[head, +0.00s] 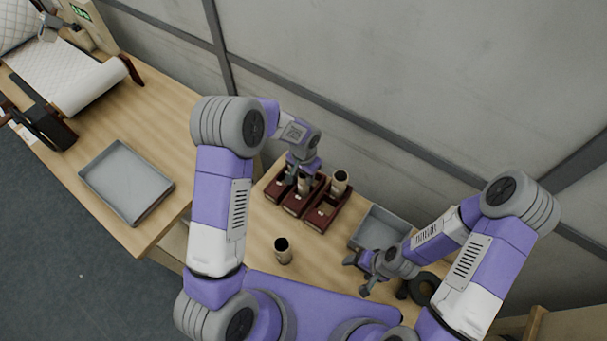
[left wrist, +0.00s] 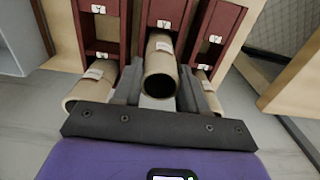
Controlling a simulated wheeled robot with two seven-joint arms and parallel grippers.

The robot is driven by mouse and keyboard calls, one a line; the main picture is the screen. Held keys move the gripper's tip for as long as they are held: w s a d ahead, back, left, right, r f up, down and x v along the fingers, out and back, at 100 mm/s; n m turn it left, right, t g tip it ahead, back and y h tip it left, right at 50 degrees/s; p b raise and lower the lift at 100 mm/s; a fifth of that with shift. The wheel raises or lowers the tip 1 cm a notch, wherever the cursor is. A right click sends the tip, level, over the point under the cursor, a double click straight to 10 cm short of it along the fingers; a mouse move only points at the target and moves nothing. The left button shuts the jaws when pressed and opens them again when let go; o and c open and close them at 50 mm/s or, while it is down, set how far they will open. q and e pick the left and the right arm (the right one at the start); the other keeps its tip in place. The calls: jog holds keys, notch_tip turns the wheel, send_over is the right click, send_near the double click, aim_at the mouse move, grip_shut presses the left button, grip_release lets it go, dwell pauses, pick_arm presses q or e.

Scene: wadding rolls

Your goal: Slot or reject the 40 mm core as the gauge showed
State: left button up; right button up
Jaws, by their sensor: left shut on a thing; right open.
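My left gripper (head: 297,176) is shut on a tan cardboard core (head: 304,186) at the dark red slotted rack (head: 322,219). In the left wrist view this core (left wrist: 161,70) sits between the fingers (left wrist: 160,88), lined up with the middle slot; I cannot tell whether it is seated. A wider core (head: 340,181) stands upright in the rack's right part. Another core (head: 283,252) stands on the table in front. The left wrist view also shows a core on the left (left wrist: 92,82) and one on the right, partly hidden. My right gripper (head: 362,275) is open and empty.
A grey tray (head: 368,243) lies right of the rack, beside my right gripper. A dark ring (head: 424,288) lies near my right arm. A larger grey tray (head: 126,181) and a white quilted roll (head: 92,86) are on the left table. A wall stands behind.

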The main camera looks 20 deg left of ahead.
pick_arm(q)
jog(key=o, duration=0.9)
jog(key=shift+r, duration=0.1)
notch_tip(320, 180, up, 7)
jog(key=shift+r, duration=0.2)
